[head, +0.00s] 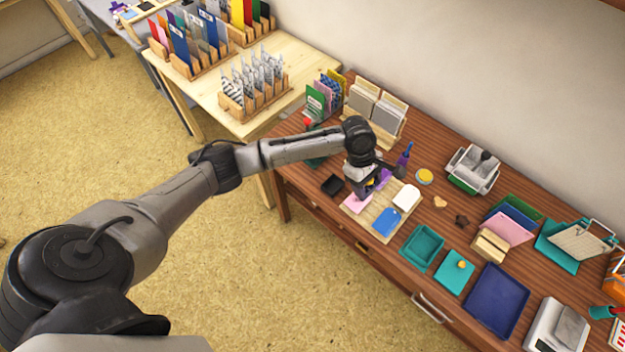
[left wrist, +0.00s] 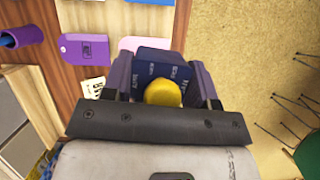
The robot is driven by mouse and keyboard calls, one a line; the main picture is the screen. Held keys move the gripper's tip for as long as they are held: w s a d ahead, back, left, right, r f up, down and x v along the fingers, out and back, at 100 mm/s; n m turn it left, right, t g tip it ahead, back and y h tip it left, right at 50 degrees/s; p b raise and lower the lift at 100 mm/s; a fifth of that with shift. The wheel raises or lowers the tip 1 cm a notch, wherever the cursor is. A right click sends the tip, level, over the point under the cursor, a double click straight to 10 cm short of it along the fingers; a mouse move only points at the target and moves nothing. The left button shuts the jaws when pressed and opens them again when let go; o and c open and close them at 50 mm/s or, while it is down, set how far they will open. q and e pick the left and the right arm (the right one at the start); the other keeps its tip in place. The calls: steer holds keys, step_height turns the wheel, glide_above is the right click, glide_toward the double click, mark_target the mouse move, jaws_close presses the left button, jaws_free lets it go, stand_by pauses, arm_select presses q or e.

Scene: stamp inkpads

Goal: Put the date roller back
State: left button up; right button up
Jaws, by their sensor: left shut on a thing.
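My left gripper (head: 364,190) is over the left part of a pale wooden board (head: 381,223) on the brown desk. In the left wrist view it (left wrist: 165,90) is shut on the date roller (left wrist: 152,62), a dark blue piece with small white lettering and a yellow round part. In the head view the arm and gripper mostly hide the roller. The board carries a pink tag (head: 355,203), a blue tag (head: 386,221) and a white tag (head: 407,196). A purple tag (left wrist: 83,50) shows in the left wrist view. I cannot tell whether the roller touches anything below.
A small black tray (head: 332,185) lies left of the board. A purple holder (head: 404,157) with a pen-like stick and a yellow round pad (head: 425,176) stand behind it. A teal tray (head: 422,248) lies to the right. A rack of grey pads (head: 375,112) stands at the back.

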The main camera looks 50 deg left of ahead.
arm_select(q)
steer(key=shift+s+a+f+n, duration=0.1)
steer(key=shift+a+f+n, duration=0.2)
steer(key=shift+n, duration=0.1)
steer(key=shift+a+f, duration=0.15)
steer(key=shift+f, duration=0.1)
steer(key=a+f+b, duration=0.1)
steer(key=a+f, duration=0.1)
steer(key=a, duration=0.1)
steer(key=a+f, duration=0.2)
steer(key=a, duration=0.1)
steer(key=a+f+b, duration=0.1)
steer(key=a+f, duration=0.1)
steer(key=a, duration=0.2)
steer(key=shift+b, duration=0.35)
steer(key=shift+a+f, duration=0.15)
steer(key=shift+a, duration=0.2)
steer(key=shift+f+b, duration=0.7)
steer(key=shift+f, duration=1.35)
steer(key=o, duration=1)
steer(key=shift+f, duration=0.1)
